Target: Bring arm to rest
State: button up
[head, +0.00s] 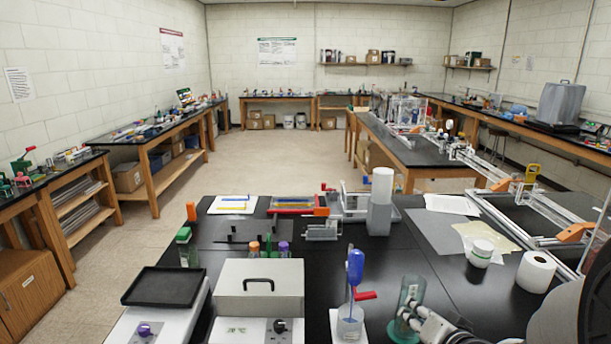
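My arm shows at the lower right, with a large grey and dark link close to the camera. My gripper (408,316) is low in the picture, over the near edge of the black bench (450,290). Its grey fingers point left and overlap a green-tinted clear cylinder (412,287) in this view. I cannot tell whether the fingers touch the cylinder, are around it or are only in front of it. Part of the gripper is cut off by the lower edge.
Left of my gripper stand a beaker (350,322) with a blue-handled tool, a grey box (259,289) and a black tray (165,286). A paper roll (536,271) and a white-lidded jar (482,253) stand to the right. A clear rail frame (540,205) runs along the right.

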jog(key=s+a+r+n+g+h, duration=0.2)
jog(key=s+r+n+g+h, duration=0.15)
jog(key=s+r, duration=0.45)
jog(key=s+a+n+g+y, duration=0.1)
jog(key=s+a, duration=0.3)
jog(key=s, duration=0.5)
jog(key=s+a+n+g+y, duration=0.2)
jog(key=s+a+g, duration=0.1)
jog(key=s, duration=0.6)
jog(key=shift+s+a+f, duration=0.35)
jog(key=shift+a, duration=0.4)
dwell(0.3)
